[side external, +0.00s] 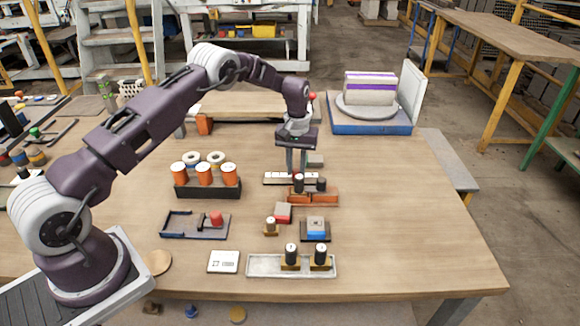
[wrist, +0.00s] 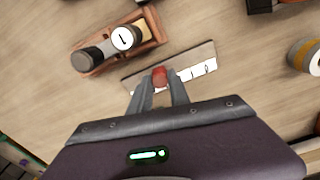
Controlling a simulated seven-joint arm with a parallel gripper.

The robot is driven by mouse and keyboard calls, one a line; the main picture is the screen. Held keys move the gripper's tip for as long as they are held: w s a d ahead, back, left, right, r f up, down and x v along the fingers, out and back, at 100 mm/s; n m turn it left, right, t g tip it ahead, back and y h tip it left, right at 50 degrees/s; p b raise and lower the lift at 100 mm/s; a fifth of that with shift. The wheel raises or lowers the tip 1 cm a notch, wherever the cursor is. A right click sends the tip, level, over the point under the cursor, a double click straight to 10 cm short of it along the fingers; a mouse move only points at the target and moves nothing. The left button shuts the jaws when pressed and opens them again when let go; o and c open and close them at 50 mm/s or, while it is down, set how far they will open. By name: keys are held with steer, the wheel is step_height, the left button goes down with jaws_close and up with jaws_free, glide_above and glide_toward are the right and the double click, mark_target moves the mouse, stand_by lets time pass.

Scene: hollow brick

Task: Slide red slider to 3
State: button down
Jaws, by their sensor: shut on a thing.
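The red slider (wrist: 160,76) sits near the middle of a grey track board (wrist: 200,53) in the wrist view. A white scale strip (wrist: 197,71) runs along the board, with small marks to the right of the slider that I cannot read surely. Part of the strip is hidden by my fingers. My gripper (wrist: 159,83) is shut on the red slider, one finger on each side.
An orange block (side external: 325,197) with dark and white knobs stands close to the board; it also shows in the wrist view (wrist: 152,20). A dark rack (side external: 207,190) with orange cylinders stands to the left. Bare table lies to the right.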

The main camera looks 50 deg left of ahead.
mark_target(296, 170)
steer(key=c, duration=1.2)
jaws_free()
step_height(296, 170, up, 7)
steer(key=shift+r, duration=0.1)
steer(key=s+d+r+m+t, duration=0.1)
steer(key=s+d+r+m, duration=0.15)
steer(key=s+r, duration=0.7)
steer(key=s+d+r+m+t, duration=0.15)
steer(key=s+d+r, duration=0.3)
steer(key=r, duration=0.95)
steer(key=s+d+m+t, duration=0.1)
steer(key=s+d, duration=0.1)
steer(key=s, duration=1)
steer(key=s+d+f+m+t, duration=0.1)
steer(key=s+d+t, duration=0.1)
steer(key=s, duration=1.1)
steer(key=shift+s+m, duration=0.2)
steer(key=shift+m, duration=0.2)
